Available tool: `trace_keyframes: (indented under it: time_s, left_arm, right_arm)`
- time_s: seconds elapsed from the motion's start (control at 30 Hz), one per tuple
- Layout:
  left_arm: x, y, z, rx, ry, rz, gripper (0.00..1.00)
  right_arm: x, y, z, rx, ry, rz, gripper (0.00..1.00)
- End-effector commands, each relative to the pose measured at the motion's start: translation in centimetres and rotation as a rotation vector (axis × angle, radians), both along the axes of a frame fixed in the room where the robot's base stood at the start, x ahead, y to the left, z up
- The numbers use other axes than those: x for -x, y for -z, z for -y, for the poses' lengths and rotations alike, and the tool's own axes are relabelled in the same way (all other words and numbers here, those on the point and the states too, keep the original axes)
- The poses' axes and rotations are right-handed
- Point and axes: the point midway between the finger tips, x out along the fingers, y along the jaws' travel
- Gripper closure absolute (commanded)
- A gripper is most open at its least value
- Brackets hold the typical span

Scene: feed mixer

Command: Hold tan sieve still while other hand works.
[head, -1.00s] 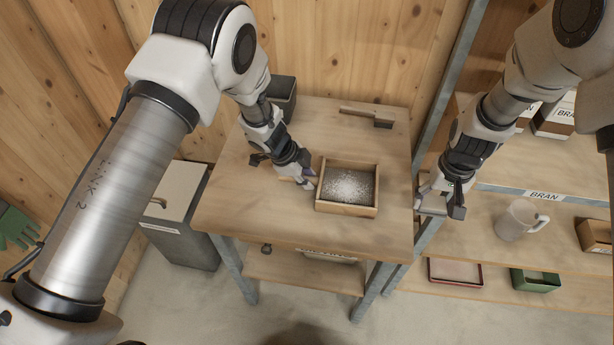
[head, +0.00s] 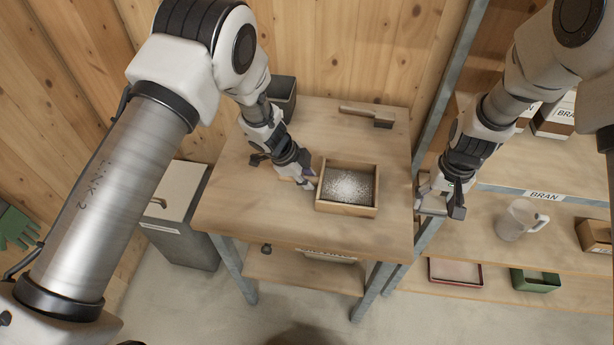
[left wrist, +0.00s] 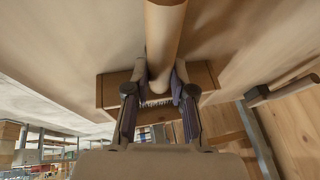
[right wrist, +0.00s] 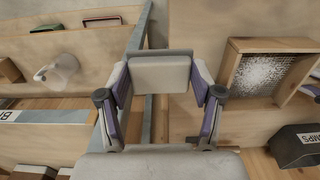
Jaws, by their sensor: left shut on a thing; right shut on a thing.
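The tan sieve (head: 347,210) is a square wooden-framed tray with pale, speckled material (head: 349,185) inside. It rests on the wooden table (head: 245,215). My left gripper (head: 308,182) is at the sieve's left side, shut on its round tan handle (left wrist: 164,35). The sieve frame (left wrist: 112,88) also shows beyond the fingers in the left wrist view. My right gripper (head: 440,202) is apart from the sieve, beyond the table's right edge. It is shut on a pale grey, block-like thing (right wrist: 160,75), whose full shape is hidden.
A dark bin (head: 284,95) stands at the back left. A metal shelf post (head: 430,140) stands beside the right gripper. The table's front is clear.

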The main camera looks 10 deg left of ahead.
Motion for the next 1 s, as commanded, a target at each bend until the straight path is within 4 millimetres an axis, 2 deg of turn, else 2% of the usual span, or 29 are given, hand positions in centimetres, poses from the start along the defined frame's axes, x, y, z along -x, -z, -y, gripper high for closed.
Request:
trace_keyframes:
  time_s: [0.03, 0.07, 0.1, 0.13, 0.4, 0.43, 0.5, 0.83, 1.0]
  left_arm:
    - [0.2, 0.2, 0.0, -0.001, 0.001, -0.004, 1.0]
    - [0.2, 0.2, 0.0, -0.001, 0.001, -0.004, 1.0]
    - [0.2, 0.2, 0.0, -0.001, 0.001, -0.005, 1.0]
    - [0.2, 0.2, 0.0, -0.001, 0.001, -0.005, 1.0]
    - [0.2, 0.2, 0.0, -0.001, 0.001, -0.005, 1.0]
    - [0.2, 0.2, 0.0, -0.001, 0.001, -0.005, 0.66]
    - [0.2, 0.2, 0.0, -0.001, 0.001, -0.005, 0.47]
    - [0.1, -0.2, -0.1, 0.0, 0.0, -0.001, 0.47]
    - [0.5, -2.7, -1.1, -0.001, -0.001, 0.001, 0.47]
  right_arm:
    - [0.0, 0.0, 0.0, 0.0, 0.0, 0.0, 0.62]
    - [0.0, 0.0, 0.0, 0.0, 0.0, 0.0, 0.41]
    - [0.0, 0.0, 0.0, 0.0, 0.0, 0.0, 0.56]
    - [0.0, 0.0, 0.0, 0.0, 0.0, 0.0, 0.62]
    - [0.0, 0.0, 0.0, 0.0, 0.0, 0.0, 0.62]
    - [0.0, 0.0, 0.0, 0.0, 0.0, 0.0, 0.62]
    - [0.0, 0.0, 0.0, 0.0, 0.0, 0.0, 0.62]
    - [0.0, 0.0, 0.0, 0.0, 0.0, 0.0, 0.62]
    - [0.0, 0.0, 0.0, 0.0, 0.0, 0.0, 0.62]
